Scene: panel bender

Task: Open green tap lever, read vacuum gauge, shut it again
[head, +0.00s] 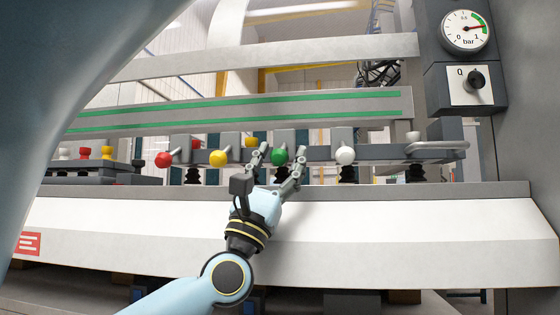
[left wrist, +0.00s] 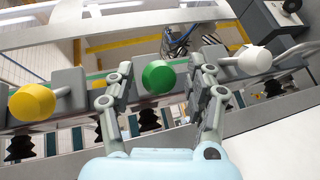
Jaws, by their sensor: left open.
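The green tap lever's knob (head: 279,157) is in the middle of a row of coloured knobs on a grey rail. My left gripper (head: 279,148) is open, with one finger on each side of the green knob. In the left wrist view the green knob (left wrist: 158,77) sits between the open fingertips (left wrist: 160,82), and I see a gap on both sides. My right gripper is not in view.
Yellow (head: 218,157) and red (head: 163,159) knobs are left of the green one; a white knob (head: 345,155) is to its right. Black suction cups hang below the rail (head: 390,153). A black rotary switch (head: 476,80) is under the gauge. A white machine bed (head: 400,235) lies in front.

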